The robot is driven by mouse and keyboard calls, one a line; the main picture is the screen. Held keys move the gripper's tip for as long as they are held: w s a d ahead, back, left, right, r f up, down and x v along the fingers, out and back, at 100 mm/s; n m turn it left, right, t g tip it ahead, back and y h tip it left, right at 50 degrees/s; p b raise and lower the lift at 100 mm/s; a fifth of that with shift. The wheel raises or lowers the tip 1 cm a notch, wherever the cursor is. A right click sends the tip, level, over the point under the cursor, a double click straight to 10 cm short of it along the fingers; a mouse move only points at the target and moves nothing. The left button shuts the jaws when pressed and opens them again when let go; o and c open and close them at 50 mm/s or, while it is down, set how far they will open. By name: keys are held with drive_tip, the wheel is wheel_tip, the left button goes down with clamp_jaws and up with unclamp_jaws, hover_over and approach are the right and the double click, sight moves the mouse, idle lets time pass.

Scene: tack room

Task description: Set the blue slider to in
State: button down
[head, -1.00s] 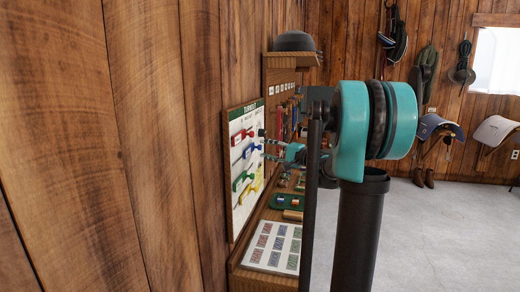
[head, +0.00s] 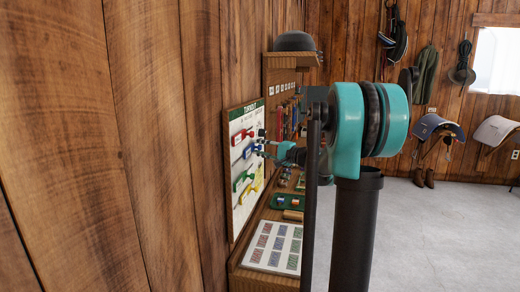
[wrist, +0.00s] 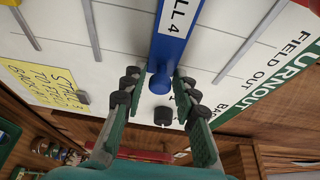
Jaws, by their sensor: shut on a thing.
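The blue slider (wrist: 172,35) is a flat blue bar on the white turnout board (wrist: 115,25), with lettering ending in "LL 4" and a round blue knob at its near end. In the head view the blue slider (head: 250,151) sits between the red slider above and the green one below. My gripper (wrist: 158,82) has its dark-padded fingers on either side of the blue knob and is shut on it. In the head view my gripper (head: 264,143) is at the board's right part. The fingers partly hide the slider there.
Red (head: 243,135), green (head: 243,180) and yellow (head: 250,192) sliders share the board. A yellow note (wrist: 50,88) is on it. A wooden shelf with a green tray (head: 288,202) and a card sheet (head: 273,247) lies below. The plank wall is at left; open floor is at right.

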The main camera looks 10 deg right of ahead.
sight(246, 155)
drive_tip(key=shift+s, duration=0.15)
drive_tip(key=s+a, duration=0.1)
drive_tip(key=s, duration=0.2)
drive_tip(key=s+a, duration=0.2)
drive_tip(key=s, duration=0.2)
drive_tip(key=s+a, duration=0.1)
drive_tip(key=s, duration=0.2)
drive_tip(key=shift+s+a+f, duration=0.1)
drive_tip(key=shift+s+a, duration=0.05)
drive_tip(key=shift+a, duration=0.05)
drive_tip(key=c, duration=1.4)
unclamp_jaws()
drive_tip(key=shift+s, duration=0.1)
drive_tip(key=v, duration=1.2)
